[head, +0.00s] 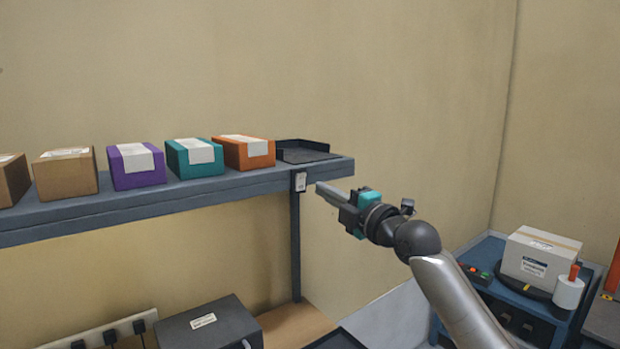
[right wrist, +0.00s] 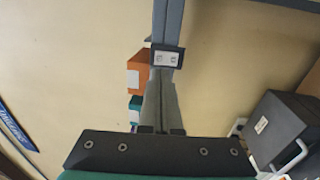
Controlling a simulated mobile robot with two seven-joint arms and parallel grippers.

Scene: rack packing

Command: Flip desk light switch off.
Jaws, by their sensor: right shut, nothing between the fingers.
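The light switch (head: 299,181) is a small pale plate in a dark frame, mounted at the top of the shelf's upright, just under the shelf's front edge. It also shows in the right wrist view (right wrist: 166,58), just beyond the fingertips. My right gripper (head: 319,187) is shut and empty. Its fingers (right wrist: 161,85) point at the switch from the right, with the tips close to it. I cannot tell whether they touch. The rocker's position is too small to read. My left gripper is not in view.
The blue-grey shelf (head: 150,202) carries several boxes, with an orange one (head: 246,153) and a dark tray (head: 305,151) near its right end. A dark box (head: 210,326) sits below. A blue table (head: 483,250) with a carton (head: 538,257) stands right. Open wall lies between.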

